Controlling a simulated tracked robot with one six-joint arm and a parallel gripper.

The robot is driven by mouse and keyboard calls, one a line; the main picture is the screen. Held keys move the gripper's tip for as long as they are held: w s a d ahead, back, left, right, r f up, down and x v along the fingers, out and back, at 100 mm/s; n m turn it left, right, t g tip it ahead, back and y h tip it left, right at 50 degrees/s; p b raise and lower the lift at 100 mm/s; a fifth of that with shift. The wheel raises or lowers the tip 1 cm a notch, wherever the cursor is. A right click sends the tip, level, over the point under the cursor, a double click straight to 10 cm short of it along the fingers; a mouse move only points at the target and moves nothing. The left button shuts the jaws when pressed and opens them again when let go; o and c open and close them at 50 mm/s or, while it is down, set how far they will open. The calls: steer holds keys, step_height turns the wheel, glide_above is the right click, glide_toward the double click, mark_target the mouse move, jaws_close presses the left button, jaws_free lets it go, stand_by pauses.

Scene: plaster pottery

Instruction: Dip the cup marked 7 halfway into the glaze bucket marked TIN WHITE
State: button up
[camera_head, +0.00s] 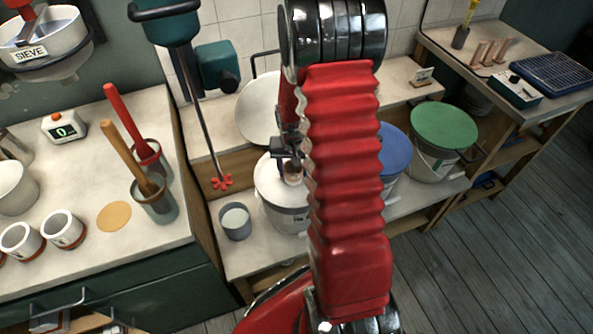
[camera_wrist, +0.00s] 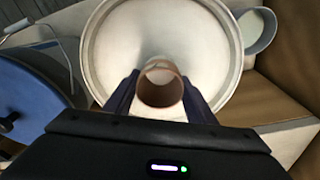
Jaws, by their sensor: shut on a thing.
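My gripper (camera_head: 288,158) is shut on a small cup (camera_head: 293,173) with a brownish, bare-clay rim. In the wrist view the cup (camera_wrist: 160,88) sits between the two fingers of my gripper (camera_wrist: 160,98), its open mouth facing the camera. Its number does not show. An open white bucket (camera_head: 272,205) stands below the cup, and its round rim (camera_wrist: 88,48) surrounds the cup in the wrist view. Pale glaze or a pale inside shows in it. The bucket's label is too small to read, and whether the cup touches the glaze I cannot tell.
A grey beaker (camera_head: 236,224) stands left of the bucket. A blue-lidded bucket (camera_head: 393,150) and a green-lidded bucket (camera_head: 440,130) stand to the right. A mixer rod with a red head (camera_head: 221,183) hangs to the left. The left bench holds cups and tool pots.

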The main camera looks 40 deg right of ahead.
steer(key=shift+r, duration=2.45)
steer(key=shift+r, duration=0.1)
step_height(320, 180, up, 8)
stand_by(0.8)
stand_by(0.4)
steer(key=shift+a, duration=0.1)
